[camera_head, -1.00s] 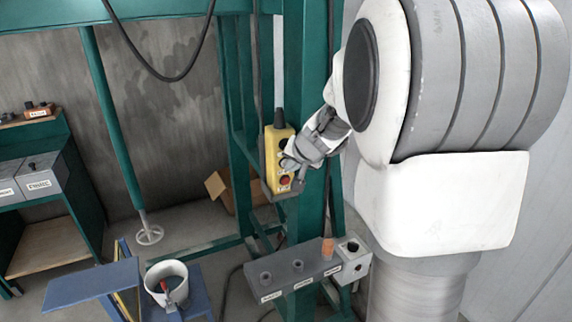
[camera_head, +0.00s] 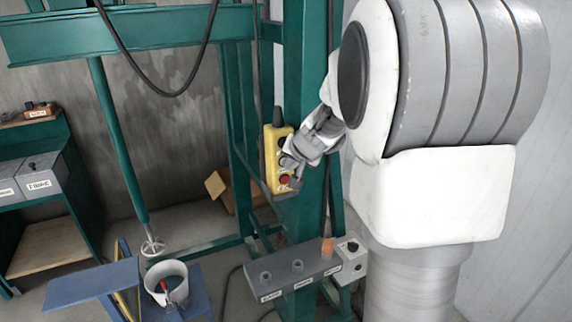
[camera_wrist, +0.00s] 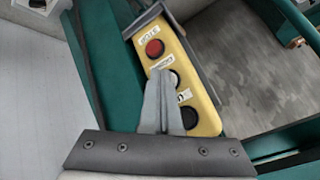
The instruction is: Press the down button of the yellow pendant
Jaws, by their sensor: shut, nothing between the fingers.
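The yellow pendant (camera_head: 271,153) hangs upright in front of a green post, with a dark cap on top and a red button at its lower end. My gripper (camera_head: 289,163) reaches in from the right, its shut fingers covering the middle of the pendant's face. In the wrist view the pendant (camera_wrist: 197,102) appears upside down, with a red button (camera_wrist: 154,48) at the top. My shut fingers (camera_wrist: 160,75) partly cover the middle button (camera_wrist: 173,79). A dark button (camera_wrist: 186,96) lies below. The labels are hard to read. I cannot tell whether the fingertips touch the middle button.
A grey holder with several sockets (camera_head: 284,280) and a small control box (camera_head: 352,262) sit below the pendant. A white bucket (camera_head: 166,283) stands on a blue stand at lower left. Green posts and a dark hanging cable surround the pendant.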

